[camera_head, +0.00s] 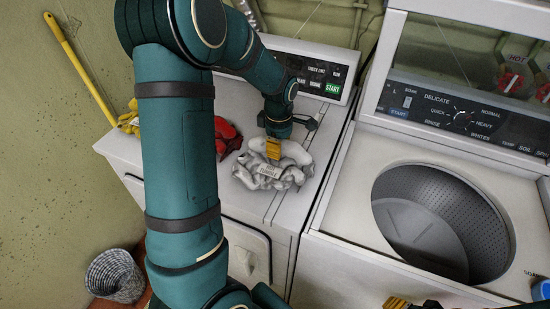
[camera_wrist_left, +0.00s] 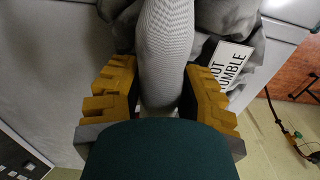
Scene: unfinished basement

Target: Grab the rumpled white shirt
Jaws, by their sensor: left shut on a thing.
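The rumpled white shirt (camera_head: 290,178) lies in a heap on top of the white dryer (camera_head: 262,205), with a printed label on its front. My left gripper (camera_head: 273,150) reaches down onto it from above. In the left wrist view the yellow fingers of my left gripper (camera_wrist_left: 158,100) are on either side of a fold of the shirt (camera_wrist_left: 165,50), shut on it. The label beside the fold is partly readable. My right gripper (camera_head: 398,302) shows only as a yellow tip at the bottom edge, so its jaws cannot be judged.
A red cloth (camera_head: 226,137) lies left of the shirt, partly behind my left arm. A yellow item (camera_head: 130,118) sits at the dryer's left corner. An open washer drum (camera_head: 440,220) is to the right. A wicker basket (camera_head: 114,275) stands on the floor at lower left.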

